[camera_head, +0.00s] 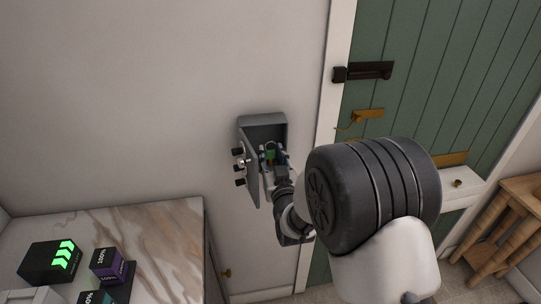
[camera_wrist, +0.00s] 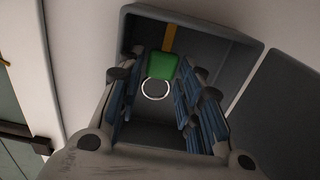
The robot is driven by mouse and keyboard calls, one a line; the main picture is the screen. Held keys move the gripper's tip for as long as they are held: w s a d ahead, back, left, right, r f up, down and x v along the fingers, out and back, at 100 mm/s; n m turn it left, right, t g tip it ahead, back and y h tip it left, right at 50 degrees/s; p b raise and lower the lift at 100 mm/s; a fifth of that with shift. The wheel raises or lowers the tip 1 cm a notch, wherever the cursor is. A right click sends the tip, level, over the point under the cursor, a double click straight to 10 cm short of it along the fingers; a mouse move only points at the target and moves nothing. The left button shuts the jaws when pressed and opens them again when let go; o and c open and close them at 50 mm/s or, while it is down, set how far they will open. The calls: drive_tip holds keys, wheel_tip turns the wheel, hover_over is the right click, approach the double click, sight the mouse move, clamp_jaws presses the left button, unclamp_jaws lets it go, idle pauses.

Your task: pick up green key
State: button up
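The green key (camera_wrist: 163,66) shows in the wrist view as a green tag with a pale ring (camera_wrist: 155,90) below it, inside an open grey wall box (camera_wrist: 250,41). In the head view the green key (camera_head: 270,151) is a small green patch in the same box (camera_head: 263,119). My gripper (camera_wrist: 156,98) is open, with its blue-padded fingers apart on either side of the ring. The green tag lies just beyond the fingertips, and I see no contact. In the head view my gripper (camera_head: 272,160) reaches into the box, partly hidden by my wrist.
The box's door (camera_head: 249,169) stands open on the left. A green door (camera_head: 410,100) with a dark bolt (camera_head: 367,72) is on the right. A marble-topped cabinet (camera_head: 165,234) holds a black box (camera_head: 50,261) and a purple box (camera_head: 107,265). A wooden stand (camera_head: 508,232) is far right.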

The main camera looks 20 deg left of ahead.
drive_tip(key=shift+c, duration=0.6)
drive_tip(key=c, duration=0.4)
drive_tip(key=shift+r, duration=0.1)
drive_tip(key=r+p+v, duration=0.3)
drive_tip(key=p+v, duration=0.4)
drive_tip(key=v, duration=0.8)
drive_tip(key=shift+s+r, duration=0.3)
drive_tip(key=shift+r, duration=0.05)
drive_tip(key=p+v, duration=0.2)
drive_tip(key=p, duration=0.4)
drive_tip(key=shift+s+d+f, duration=0.1)
drive_tip(key=shift+s+d, duration=0.1)
